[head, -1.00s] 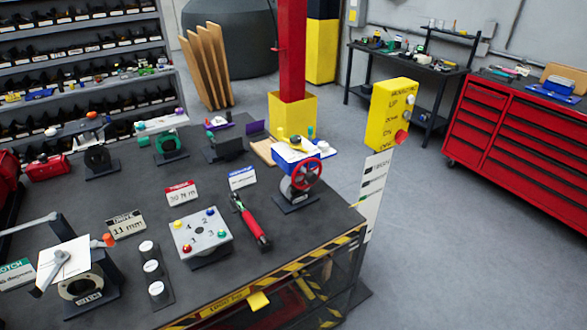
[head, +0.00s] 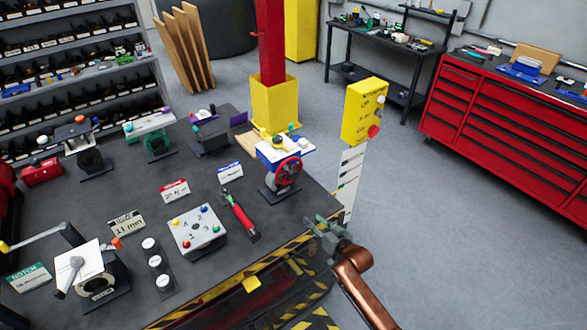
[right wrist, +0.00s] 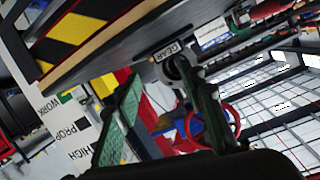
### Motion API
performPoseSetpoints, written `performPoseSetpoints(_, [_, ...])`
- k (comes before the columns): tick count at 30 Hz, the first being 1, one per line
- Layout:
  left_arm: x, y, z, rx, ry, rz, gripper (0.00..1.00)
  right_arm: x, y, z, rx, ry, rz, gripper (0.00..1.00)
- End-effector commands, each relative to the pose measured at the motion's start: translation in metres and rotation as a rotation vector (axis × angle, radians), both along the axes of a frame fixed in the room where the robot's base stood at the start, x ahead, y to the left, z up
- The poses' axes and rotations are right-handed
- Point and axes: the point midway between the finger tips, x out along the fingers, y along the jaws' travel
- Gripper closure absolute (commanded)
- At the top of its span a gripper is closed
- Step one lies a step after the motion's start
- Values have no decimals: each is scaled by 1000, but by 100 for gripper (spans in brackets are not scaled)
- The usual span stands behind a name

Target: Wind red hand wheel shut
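The red hand wheel (head: 287,172) is on the front of a small blue and dark valve stand (head: 279,192) near the right edge of the workbench, in the head view. My right gripper (head: 324,223) is beyond the bench's right edge, in front and to the right of the wheel, apart from it. In the right wrist view the two fingers (right wrist: 153,80) are spread with nothing between them. The red wheel (right wrist: 232,120) shows there behind the right finger, which hides part of it. My left gripper is not in view.
A yellow button box (head: 365,110) stands on a white labelled post beyond the bench corner. A red-handled tool (head: 240,216) and a button panel (head: 197,229) lie left of the wheel. A red column in a yellow base (head: 274,105) stands behind. The floor to the right is clear.

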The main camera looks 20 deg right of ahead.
Motion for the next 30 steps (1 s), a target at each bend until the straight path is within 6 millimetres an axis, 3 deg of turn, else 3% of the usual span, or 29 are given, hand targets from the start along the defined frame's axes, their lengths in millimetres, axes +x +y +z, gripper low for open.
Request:
performPoseSetpoints(1, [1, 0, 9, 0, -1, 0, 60, 15, 7, 46, 25, -62, 17, 63])
performPoseSetpoints(3, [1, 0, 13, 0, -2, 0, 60, 28, 15, 91, 62, -129, 37, 63])
performPoseSetpoints(6, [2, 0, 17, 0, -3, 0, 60, 40, 23, 134, 101, -196, 58, 63])
performPoseSetpoints(9, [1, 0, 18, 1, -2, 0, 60, 46, 28, 156, 124, -229, 69, 63])
performPoseSetpoints(24, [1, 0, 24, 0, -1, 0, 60, 108, 50, 162, 128, -239, 72, 63])
performPoseSetpoints(30, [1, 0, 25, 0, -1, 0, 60, 119, 55, 160, 130, -237, 72, 63])
